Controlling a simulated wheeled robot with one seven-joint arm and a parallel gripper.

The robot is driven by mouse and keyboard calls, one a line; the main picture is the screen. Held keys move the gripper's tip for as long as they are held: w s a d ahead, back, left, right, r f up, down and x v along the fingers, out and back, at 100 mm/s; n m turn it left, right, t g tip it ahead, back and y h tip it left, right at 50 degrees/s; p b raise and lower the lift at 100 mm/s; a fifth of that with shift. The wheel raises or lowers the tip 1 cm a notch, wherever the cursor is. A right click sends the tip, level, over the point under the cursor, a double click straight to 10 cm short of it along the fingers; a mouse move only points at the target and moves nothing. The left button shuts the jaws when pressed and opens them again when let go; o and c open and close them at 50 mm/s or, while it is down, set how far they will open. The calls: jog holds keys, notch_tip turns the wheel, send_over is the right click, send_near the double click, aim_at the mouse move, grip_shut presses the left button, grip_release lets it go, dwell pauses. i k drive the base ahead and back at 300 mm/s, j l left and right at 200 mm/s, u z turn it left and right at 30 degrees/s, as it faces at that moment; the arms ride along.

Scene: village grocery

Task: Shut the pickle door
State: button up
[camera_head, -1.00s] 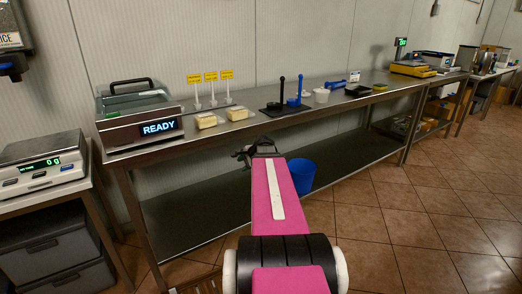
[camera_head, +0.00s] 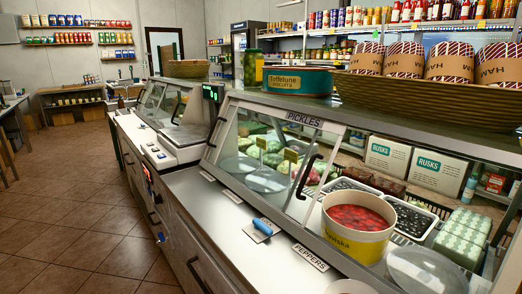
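The glass door (camera_head: 266,165) labelled PICKLES (camera_head: 303,119) is on the slanted front of the deli counter case. It has a black bar handle (camera_head: 306,175) near its right edge. White plates and green produce show behind its glass. The bay to its right looks open, with no glass visible in front of it. In that bay stands a yellow-and-white tub (camera_head: 355,242) of red food. A PEPPERS label (camera_head: 310,257) is on the counter ledge below. My gripper is not in this view.
A blue-handled tool (camera_head: 262,228) lies on the steel ledge before the door. A scale with a green display (camera_head: 211,93) stands to the left. A tin (camera_head: 298,79) and a wicker basket (camera_head: 440,90) stand on top of the case. The tiled floor (camera_head: 80,230) at left is clear.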

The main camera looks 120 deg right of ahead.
aim_at(338, 128)
jog(key=z, duration=1.9)
